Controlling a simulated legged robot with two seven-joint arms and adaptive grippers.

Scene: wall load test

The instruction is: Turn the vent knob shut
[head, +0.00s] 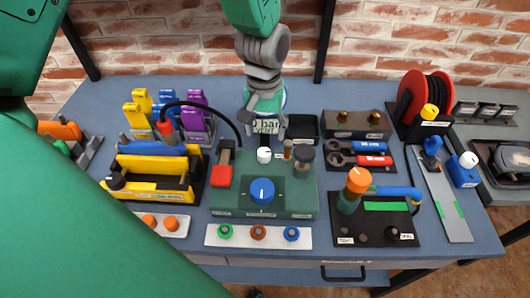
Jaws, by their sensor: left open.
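A green test block (225,197) stands at the middle of the blue bench. A small white knob (264,155) on its back part is probably the vent knob; the small label behind it is too blurred to read surely. A large blue knob (262,191) is at the block's front, and a dark round knob (305,154) is at its back right. My left gripper (262,117) points down behind the white knob, in front of a round gauge that it partly hides. It is open, with nothing seen between its fingers, and looks apart from the white knob. My right gripper is not in view.
A red-handled lever (222,174) is left of the knob, with a black hose arching behind. A black bin (304,128) and an orange-topped valve (358,181) stand to the right. My large green arm covers the lower left.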

